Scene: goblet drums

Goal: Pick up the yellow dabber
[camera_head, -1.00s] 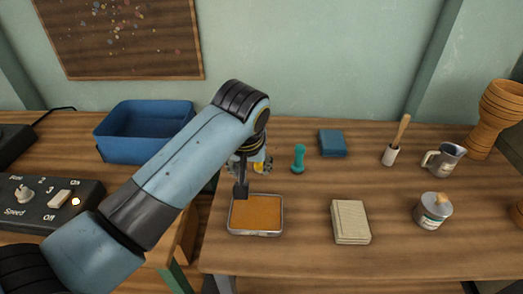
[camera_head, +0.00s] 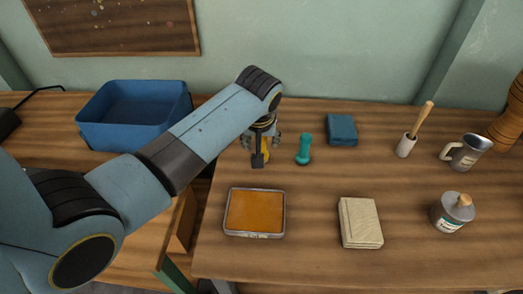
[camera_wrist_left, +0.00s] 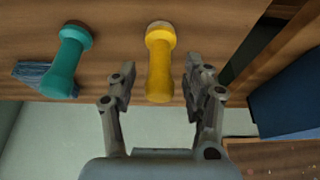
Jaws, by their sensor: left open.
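The yellow dabber (camera_wrist_left: 160,62) shows whole in the left wrist view, with a pale tip at its upper end. In the head view it is mostly hidden behind my left gripper (camera_head: 262,148), with only a little yellow showing. My left gripper (camera_wrist_left: 160,88) is open in the wrist view. One finger is on each side of the dabber's lower part in the picture, with gaps to both sides. I cannot tell how far the fingers reach down beside it. My right gripper is in neither view.
A teal dabber (camera_head: 304,149) stands just right of my left gripper, with a blue block (camera_head: 341,130) behind it. An orange pad in a metal tin (camera_head: 230,216) lies in front. A blue bin (camera_head: 135,132) is at the left. A cream block (camera_head: 361,222) is front right.

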